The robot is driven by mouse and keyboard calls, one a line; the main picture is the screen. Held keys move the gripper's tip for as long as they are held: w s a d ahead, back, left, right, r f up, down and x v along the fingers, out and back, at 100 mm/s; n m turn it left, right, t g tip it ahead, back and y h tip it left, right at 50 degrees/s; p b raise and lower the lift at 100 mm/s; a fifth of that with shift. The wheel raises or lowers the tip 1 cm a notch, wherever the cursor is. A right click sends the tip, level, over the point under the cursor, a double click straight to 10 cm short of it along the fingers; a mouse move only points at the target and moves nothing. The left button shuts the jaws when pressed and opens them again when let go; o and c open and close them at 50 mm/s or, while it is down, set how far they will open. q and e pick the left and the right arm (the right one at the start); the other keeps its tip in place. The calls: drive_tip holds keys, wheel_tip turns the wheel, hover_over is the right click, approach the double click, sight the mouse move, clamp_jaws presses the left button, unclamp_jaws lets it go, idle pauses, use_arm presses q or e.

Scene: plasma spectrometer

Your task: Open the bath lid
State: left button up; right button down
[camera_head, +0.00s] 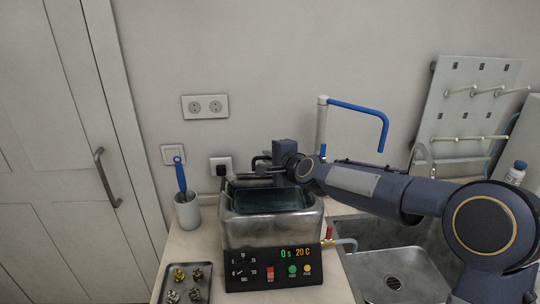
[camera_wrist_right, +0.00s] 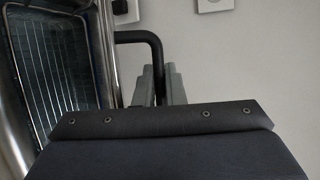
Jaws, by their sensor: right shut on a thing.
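The steel bath (camera_head: 270,232) stands on the counter, with a black control panel showing "0 s 20 C". Its top looks uncovered: a dark, bluish inside shows in the head view, and a striped inside (camera_wrist_right: 58,65) behind a metal rim shows in the right wrist view. My right gripper (camera_head: 262,172) is over the back of the bath. It is shut on a bent black handle (camera_wrist_right: 140,37), whose end goes between the fingers (camera_wrist_right: 160,85). The lid itself is hard to make out behind the gripper. My left gripper is out of view.
A cup with a blue-handled tool (camera_head: 187,211) stands left of the bath. A tray of small metal parts (camera_head: 184,287) lies at front left. A sink (camera_head: 395,280) and a blue-spouted tap (camera_head: 355,108) are at right. Wall sockets (camera_head: 205,107) are behind.

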drive_tip(key=c, duration=1.5)
unclamp_jaws()
drive_tip(key=shift+s+d+r, duration=0.15)
drive_tip(key=shift+s+d, duration=0.05)
drive_tip(key=shift+s, duration=0.25)
drive_tip(key=b+v, duration=0.2)
drive_tip(key=v, duration=0.4)
drive_tip(key=shift+s+d+r, duration=0.15)
drive_tip(key=shift+s, duration=0.25)
